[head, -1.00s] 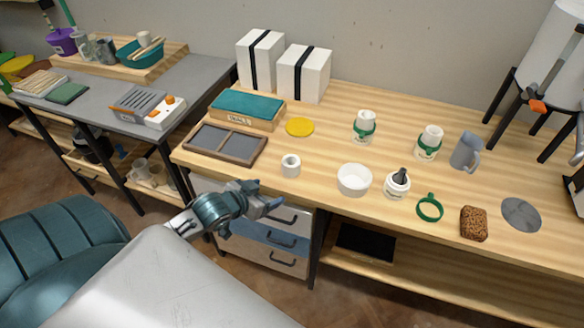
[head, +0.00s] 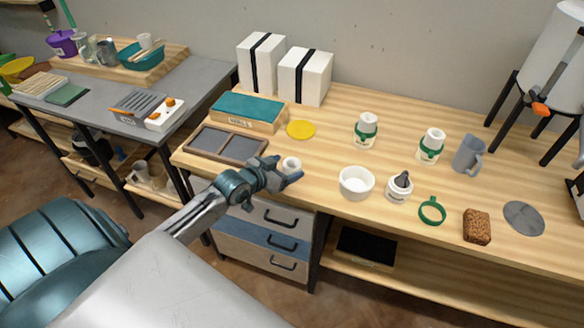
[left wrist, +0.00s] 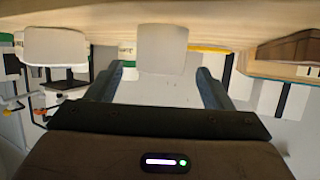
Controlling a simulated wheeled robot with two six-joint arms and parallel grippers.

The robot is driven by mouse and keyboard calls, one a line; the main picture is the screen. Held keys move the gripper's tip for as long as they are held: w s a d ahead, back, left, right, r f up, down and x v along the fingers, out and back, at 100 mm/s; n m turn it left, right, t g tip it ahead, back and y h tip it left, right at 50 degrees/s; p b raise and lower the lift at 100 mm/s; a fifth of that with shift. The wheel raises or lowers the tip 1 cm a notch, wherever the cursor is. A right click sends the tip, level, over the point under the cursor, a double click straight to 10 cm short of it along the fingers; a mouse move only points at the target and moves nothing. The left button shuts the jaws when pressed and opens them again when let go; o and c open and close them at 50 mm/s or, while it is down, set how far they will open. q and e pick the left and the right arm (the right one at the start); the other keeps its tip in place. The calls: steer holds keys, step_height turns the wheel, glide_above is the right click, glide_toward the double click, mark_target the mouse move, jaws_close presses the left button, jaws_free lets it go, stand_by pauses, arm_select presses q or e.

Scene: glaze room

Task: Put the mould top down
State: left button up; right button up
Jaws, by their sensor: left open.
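A small white round piece with a hole in its upper face (head: 291,164), which I take to be the mould top, stands on the wooden bench near its front edge. My left gripper (head: 284,172) is open at this piece, with its fingers reaching towards either side of it. In the left wrist view, which looks upside down, the white piece (left wrist: 162,48) shows ahead between the two open fingers (left wrist: 160,85). I cannot tell whether the fingers touch it. My right gripper is not in view.
A white bowl (head: 356,182) stands to the right, then a white jar (head: 399,187) and a green ring (head: 432,211). Two white pots with green bands (head: 365,130) stand behind. A divided dark tray (head: 226,145) and a yellow disc (head: 301,130) are near the piece.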

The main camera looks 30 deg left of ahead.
mark_target(296, 163)
arm_select(q)
steer(key=x, duration=0.3)
steer(key=shift+w+f, duration=0.2)
steer(key=shift+w, duration=0.1)
steer(key=c, duration=1.2)
steer(key=shift+o, duration=0.2)
steer(key=shift+r, duration=0.15)
